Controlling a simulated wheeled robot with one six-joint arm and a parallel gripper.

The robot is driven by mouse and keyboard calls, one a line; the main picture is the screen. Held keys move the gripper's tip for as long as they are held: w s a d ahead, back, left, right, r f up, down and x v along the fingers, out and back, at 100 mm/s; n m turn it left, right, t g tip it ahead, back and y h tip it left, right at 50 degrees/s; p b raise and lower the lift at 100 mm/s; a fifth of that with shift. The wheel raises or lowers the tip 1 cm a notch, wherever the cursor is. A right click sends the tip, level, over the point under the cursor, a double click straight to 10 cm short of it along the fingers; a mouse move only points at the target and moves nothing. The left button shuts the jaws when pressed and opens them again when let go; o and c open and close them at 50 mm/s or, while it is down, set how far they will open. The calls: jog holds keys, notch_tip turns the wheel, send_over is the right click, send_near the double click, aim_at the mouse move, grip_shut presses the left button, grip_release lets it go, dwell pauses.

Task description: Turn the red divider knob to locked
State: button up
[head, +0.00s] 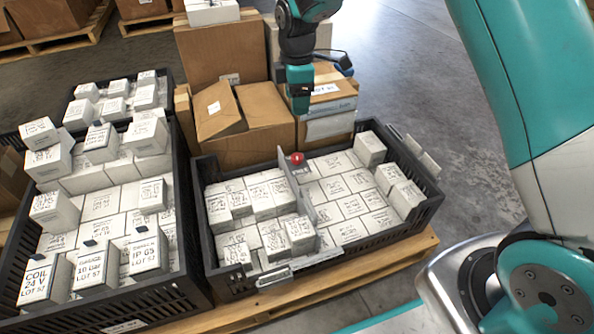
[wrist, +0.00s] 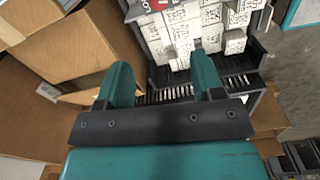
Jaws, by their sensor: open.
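The red divider knob (head: 297,158) sits at the back end of the thin grey divider (head: 308,204) in the right black crate (head: 213,268). A small lettered plate is just below the knob; its text and the knob's setting are too small to read surely. My gripper (head: 300,108) is above and behind the knob, pointing down, apart from it and empty. In the wrist view, my gripper (wrist: 160,72) has its two teal fingers spread, with the crate ahead. A bit of red, likely the knob (wrist: 147,4), shows at the top edge.
White labelled boxes (head: 345,207) fill both sides of the divider. Another crate (head: 193,290) of stacked white boxes stands at left. Brown cartons (head: 262,112) rise close behind the knob, beside my gripper. Grey floor (head: 420,80) is open at the right.

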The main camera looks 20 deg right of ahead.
aim_at(297, 156)
notch_tip(297, 156, down, 18)
jog(key=b, duration=0.9)
jog(key=shift+w, duration=0.15)
jog(key=shift+c, duration=0.3)
jog(key=c, duration=0.9)
jog(key=shift+o, duration=0.2)
jog(key=shift+r, duration=0.1)
